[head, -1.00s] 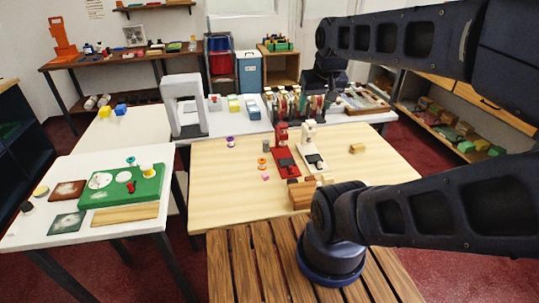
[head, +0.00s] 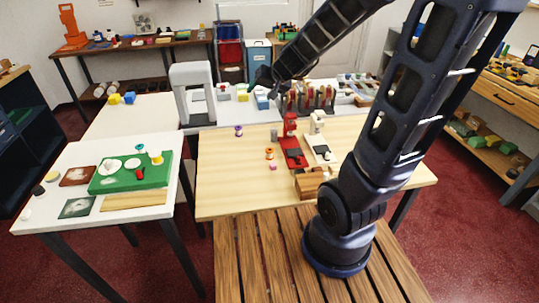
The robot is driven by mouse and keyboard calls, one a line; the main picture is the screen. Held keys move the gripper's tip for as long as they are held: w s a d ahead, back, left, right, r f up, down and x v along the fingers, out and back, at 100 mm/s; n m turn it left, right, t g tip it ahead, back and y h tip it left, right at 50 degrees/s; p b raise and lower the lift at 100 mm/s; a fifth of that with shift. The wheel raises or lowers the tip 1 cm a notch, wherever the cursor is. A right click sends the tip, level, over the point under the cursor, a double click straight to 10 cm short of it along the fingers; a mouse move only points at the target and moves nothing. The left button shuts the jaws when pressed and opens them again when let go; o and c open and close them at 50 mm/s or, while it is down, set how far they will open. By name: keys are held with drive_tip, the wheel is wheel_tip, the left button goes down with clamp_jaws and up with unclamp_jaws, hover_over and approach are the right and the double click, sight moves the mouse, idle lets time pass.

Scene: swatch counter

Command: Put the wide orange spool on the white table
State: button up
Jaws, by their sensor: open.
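An orange spool (head: 269,153) stands on the light wooden table (head: 225,190), left of a red stand (head: 291,150). A purple spool (head: 239,130) stands further back and to its left. My gripper (head: 262,88) is a dark shape far behind the orange spool, over the back counter near small blue and white blocks. It is open, and nothing shows held in it; its fingertips are small and hard to make out. A white table (head: 52,210) stands at the left with a green board (head: 130,178) on it.
A grey arch (head: 191,90) and a rack of dark and red pieces (head: 312,98) stand at the back. A wooden block (head: 309,184) sits near my arm. The wooden table's left part is mostly clear.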

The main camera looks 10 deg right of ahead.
drive_tip(key=w+f+m+h, duration=0.2)
drive_tip(key=w+f+h, duration=0.15)
drive_tip(key=f, duration=0.55)
drive_tip(key=m+g+h, duration=0.2)
drive_tip(key=g+h, duration=0.1)
drive_tip(key=h, duration=0.1)
approach(269, 150)
drive_tip(key=shift+s+x, duration=0.15)
drive_tip(key=shift+x, duration=1.2)
drive_tip(key=shift+s+x, duration=0.1)
drive_tip(key=shift+x, duration=3.9)
drive_tip(key=shift+w+d, duration=0.1)
drive_tip(key=shift+w, duration=0.1)
drive_tip(key=c, duration=1.1)
drive_tip(key=shift+r, duration=0.25)
